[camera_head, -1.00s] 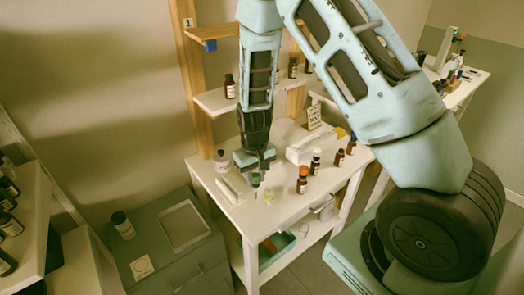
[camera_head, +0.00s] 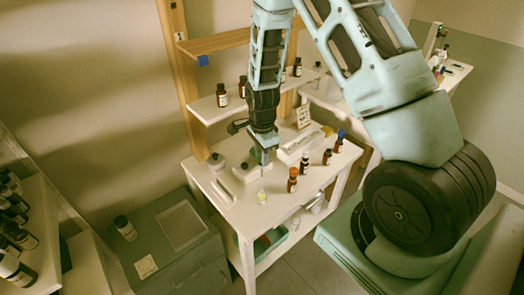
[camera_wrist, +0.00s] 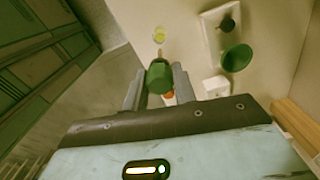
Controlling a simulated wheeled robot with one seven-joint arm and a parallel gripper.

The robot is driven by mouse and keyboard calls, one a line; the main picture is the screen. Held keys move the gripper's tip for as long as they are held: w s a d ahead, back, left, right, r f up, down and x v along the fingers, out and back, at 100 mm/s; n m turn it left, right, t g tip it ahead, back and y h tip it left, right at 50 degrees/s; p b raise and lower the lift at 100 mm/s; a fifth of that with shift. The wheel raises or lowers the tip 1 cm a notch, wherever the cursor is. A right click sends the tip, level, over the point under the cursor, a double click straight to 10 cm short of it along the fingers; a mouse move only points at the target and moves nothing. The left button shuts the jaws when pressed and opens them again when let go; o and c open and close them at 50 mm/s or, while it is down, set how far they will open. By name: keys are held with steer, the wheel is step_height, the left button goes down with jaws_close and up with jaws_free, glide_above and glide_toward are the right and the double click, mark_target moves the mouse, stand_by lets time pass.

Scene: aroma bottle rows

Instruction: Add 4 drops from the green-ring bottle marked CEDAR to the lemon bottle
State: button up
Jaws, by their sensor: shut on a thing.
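My gripper (camera_head: 263,160) is above the white table, pointing down. In the wrist view my gripper (camera_wrist: 158,88) is shut on a green-topped item (camera_wrist: 160,76). I cannot tell how much of it is cap or bottle, and no label on it is readable. The small pale yellow bottle, which looks like the lemon bottle (camera_head: 262,197), stands near the table's front edge. It also shows in the wrist view (camera_wrist: 159,35), just beyond the held item and apart from it. Which bottle is marked CEDAR cannot be read.
Brown bottles stand to the right, one orange-capped (camera_head: 292,180) and one blue-capped (camera_head: 340,140). A round green thing (camera_wrist: 236,58) lies to the right in the wrist view. Shelves (camera_head: 210,107) rise behind.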

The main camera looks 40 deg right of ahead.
steer(key=shift+f, duration=0.1)
stand_by(0.3)
steer(key=shift+f+b, duration=1.4)
steer(key=shift+f, duration=0.45)
steer(key=c, duration=0.3)
steer(key=o, duration=0.3)
steer(key=c, duration=0.3)
